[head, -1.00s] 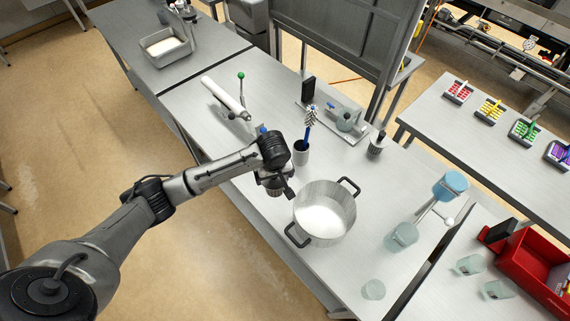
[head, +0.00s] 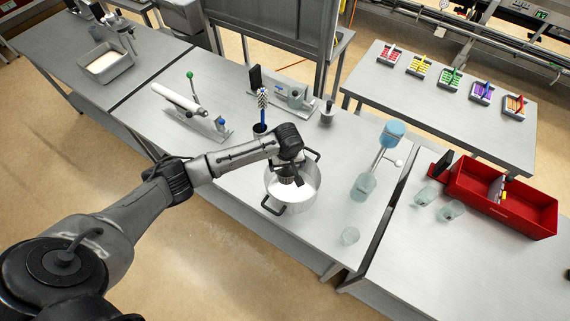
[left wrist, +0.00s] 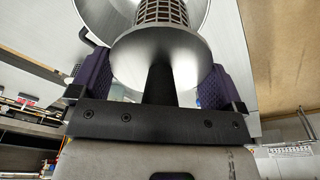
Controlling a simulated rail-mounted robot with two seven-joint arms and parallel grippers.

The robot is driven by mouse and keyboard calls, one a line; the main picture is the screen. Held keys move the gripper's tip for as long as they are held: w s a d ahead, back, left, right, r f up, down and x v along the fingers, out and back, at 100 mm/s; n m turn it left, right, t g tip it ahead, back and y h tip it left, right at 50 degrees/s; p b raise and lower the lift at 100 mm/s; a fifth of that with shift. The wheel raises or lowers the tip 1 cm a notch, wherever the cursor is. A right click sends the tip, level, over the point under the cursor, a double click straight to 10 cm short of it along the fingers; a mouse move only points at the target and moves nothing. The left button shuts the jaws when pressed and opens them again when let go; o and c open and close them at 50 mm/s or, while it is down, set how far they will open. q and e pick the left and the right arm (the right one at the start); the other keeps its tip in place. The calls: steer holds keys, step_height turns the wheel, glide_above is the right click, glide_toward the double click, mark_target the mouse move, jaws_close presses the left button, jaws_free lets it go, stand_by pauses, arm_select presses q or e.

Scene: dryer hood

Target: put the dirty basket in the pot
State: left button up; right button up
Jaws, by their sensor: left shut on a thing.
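The pot (head: 308,191) is a wide metal pot with two dark handles on the grey bench in the head view. My left gripper (head: 291,172) is over the pot's opening and hides part of its far rim. It is shut on the basket (head: 286,180), whose dark lower end shows just under the gripper against the pot's inside. In the left wrist view, the basket (left wrist: 164,12) has a brownish grid wall and a shiny metal collar between the purple fingers of my left gripper (left wrist: 155,80). Its depth relative to the pot's rim is hard to tell. My right gripper is not in view.
A brush in a cup (head: 260,128) stands close behind the pot. Glass beakers (head: 363,186) and a blue-topped device (head: 391,135) stand to the right. A red bin (head: 520,217) sits on the right bench.

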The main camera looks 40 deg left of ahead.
arm_select(q)
steer(key=shift+f+b, duration=0.4)
steer(key=shift+f, duration=0.5)
steer(key=shift+f+b, duration=1.3)
steer(key=shift+f, duration=1.9)
steer(key=shift+f+b, duration=1.1)
steer(key=shift+f, duration=1.2)
steer(key=shift+f, duration=0.25)
steer(key=shift+f+b, duration=1.35)
steer(key=shift+f, duration=0.8)
steer(key=o, duration=0.5)
steer(key=shift+o, duration=0.6)
